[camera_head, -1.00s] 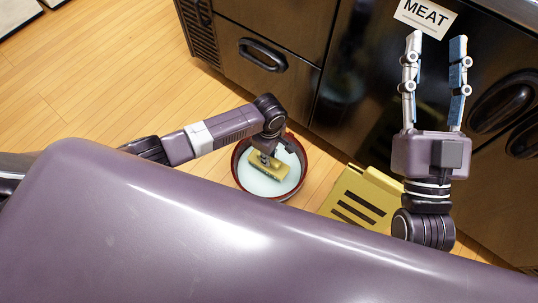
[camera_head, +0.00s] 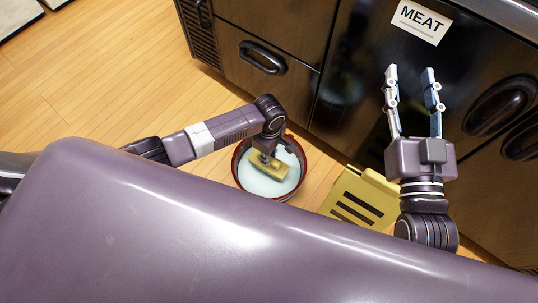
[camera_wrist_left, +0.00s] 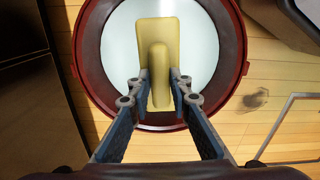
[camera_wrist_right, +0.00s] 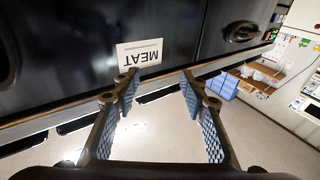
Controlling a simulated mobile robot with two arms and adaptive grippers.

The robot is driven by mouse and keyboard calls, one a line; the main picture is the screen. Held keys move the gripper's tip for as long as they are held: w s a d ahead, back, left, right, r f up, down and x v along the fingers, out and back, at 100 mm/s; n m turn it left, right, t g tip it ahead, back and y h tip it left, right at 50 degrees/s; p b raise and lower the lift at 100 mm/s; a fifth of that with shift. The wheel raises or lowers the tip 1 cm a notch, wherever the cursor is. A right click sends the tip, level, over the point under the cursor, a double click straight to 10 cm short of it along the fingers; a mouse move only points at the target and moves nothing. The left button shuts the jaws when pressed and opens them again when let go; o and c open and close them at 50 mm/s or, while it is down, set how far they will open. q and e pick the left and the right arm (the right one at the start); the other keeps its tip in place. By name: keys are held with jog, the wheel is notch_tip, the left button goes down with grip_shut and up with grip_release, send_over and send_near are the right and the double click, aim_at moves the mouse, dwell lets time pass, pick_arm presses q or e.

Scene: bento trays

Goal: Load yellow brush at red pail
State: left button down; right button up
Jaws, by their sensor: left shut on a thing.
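The red pail (camera_head: 237,168) stands on the wood floor in front of the dark cabinets, with a pale white content inside. In the left wrist view its dark red rim (camera_wrist_left: 87,55) surrounds the yellow brush (camera_wrist_left: 160,30). The brush also shows in the head view (camera_head: 269,170), within the pail's opening. My left gripper (camera_wrist_left: 159,76) is shut on the brush's handle, pointing down into the pail. I cannot tell whether the brush touches the white content. My right gripper (camera_head: 410,70) is open and empty, raised in front of the dark cabinet.
A yellow slotted box-like object (camera_head: 358,197) stands on the floor right of the pail. The dark cabinet has a MEAT label (camera_head: 423,21) and protruding handles (camera_head: 263,57). The wood floor at the left (camera_head: 110,80) is clear.

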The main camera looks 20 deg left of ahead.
pick_arm(q)
jog(key=shift+r+p, duration=0.55)
jog(key=shift+p, duration=0.1)
jog(key=shift+r+p, duration=0.25)
jog(key=shift+p, duration=0.05)
jog(key=shift+r+p, duration=0.25)
jog(key=shift+p, duration=0.05)
pick_arm(e)
jog(key=shift+s+d+f+g+h, duration=1.35)
jog(key=shift+f+g, duration=1.95)
jog(key=shift+f, duration=3.1)
pick_arm(q)
jog(key=shift+r+p, duration=0.2)
jog(key=shift+p, duration=0.1)
jog(key=shift+r+p, duration=0.25)
jog(key=shift+p, duration=0.05)
jog(key=shift+r, duration=0.2)
jog(key=shift+r+p, duration=0.2)
jog(key=shift+p, duration=0.35)
pick_arm(e)
jog(key=s+d+f+g, duration=0.1)
jog(key=s+f+g, duration=0.2)
jog(key=s+f, duration=0.1)
jog(key=s+d+f+g+h, duration=0.1)
jog(key=s+d+f+g, duration=0.1)
jog(key=s, duration=0.4)
jog(key=shift+s+d+f+m+g, duration=0.35)
jog(key=shift+f+g, duration=0.35)
jog(key=shift+f, duration=0.65)
